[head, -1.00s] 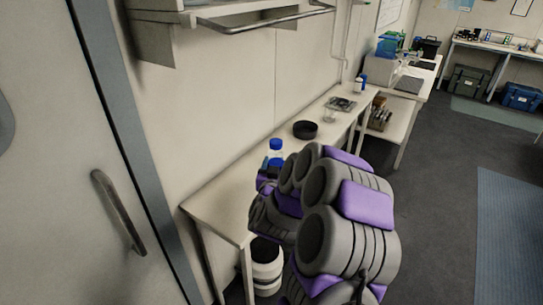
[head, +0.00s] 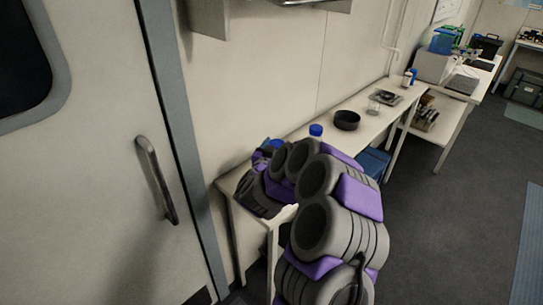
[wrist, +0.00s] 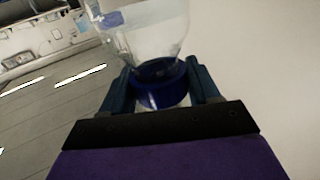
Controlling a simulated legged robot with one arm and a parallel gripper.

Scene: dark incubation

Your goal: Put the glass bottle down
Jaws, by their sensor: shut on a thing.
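In the wrist view, my gripper (wrist: 163,88) is shut around the blue-capped neck of a clear glass bottle (wrist: 150,35). The bottle's body extends away past the fingertips, out of the top of the picture. In the head view, my gripper (head: 268,147) is at the near left end of the white bench (head: 232,182), close to the wall. My arm covers most of it there, and I cannot make out the held bottle or whether it touches the bench.
A second blue cap (head: 316,130) shows behind my arm on the bench. Farther along are a black bowl (head: 347,120), a small clear vessel (head: 374,107) and a flat device (head: 388,97). A door (head: 105,150) is on the left. Open floor (head: 440,230) lies to the right.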

